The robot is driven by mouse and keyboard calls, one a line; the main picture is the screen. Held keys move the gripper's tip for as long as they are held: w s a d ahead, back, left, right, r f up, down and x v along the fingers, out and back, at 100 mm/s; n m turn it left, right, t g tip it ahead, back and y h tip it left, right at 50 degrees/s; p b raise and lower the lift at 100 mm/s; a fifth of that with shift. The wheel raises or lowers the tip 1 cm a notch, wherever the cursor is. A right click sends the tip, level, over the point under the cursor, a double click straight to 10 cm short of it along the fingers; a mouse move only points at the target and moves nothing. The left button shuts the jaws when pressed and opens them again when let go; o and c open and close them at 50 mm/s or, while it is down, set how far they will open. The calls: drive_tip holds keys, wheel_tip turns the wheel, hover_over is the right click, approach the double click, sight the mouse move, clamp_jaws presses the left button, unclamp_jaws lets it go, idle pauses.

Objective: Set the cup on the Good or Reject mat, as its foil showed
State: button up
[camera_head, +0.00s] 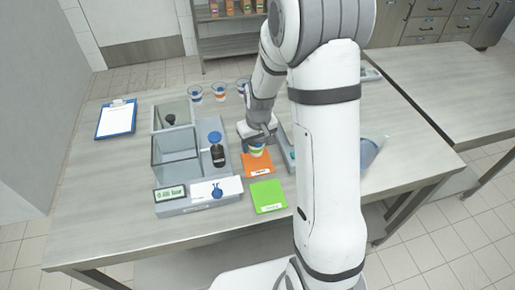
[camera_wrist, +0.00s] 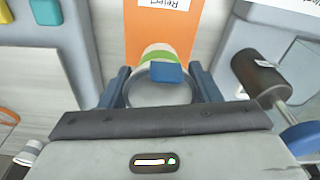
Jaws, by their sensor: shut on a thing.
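My gripper (camera_wrist: 163,88) is shut on a small cup (camera_wrist: 158,55) with a white and green side. The cup also shows in the head view (camera_head: 257,150), at the far edge of the orange mat (camera_head: 257,168). A blue piece (camera_wrist: 167,73) lies across the cup's near rim in the wrist view. The orange mat (camera_wrist: 143,28) has a label reading Reject, upside down there. I cannot tell whether the cup touches the mat. The green mat (camera_head: 268,196) lies nearer the table's front edge and is empty; its label is too small to read.
Left of the mats stands a grey station with clear-walled bins (camera_head: 175,146), a dark blue-topped cylinder (camera_head: 217,153) and a green display (camera_head: 170,193). Several cups (camera_head: 220,92) stand at the back. A clipboard (camera_head: 117,119) lies far left. My arm hides part of the table's right side.

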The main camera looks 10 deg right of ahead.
sight(256, 150)
drive_tip(key=shift+s+f, duration=0.1)
drive_tip(key=shift+f, duration=1.55)
drive_tip(key=shift+f, duration=0.1)
drive_tip(key=o, duration=1)
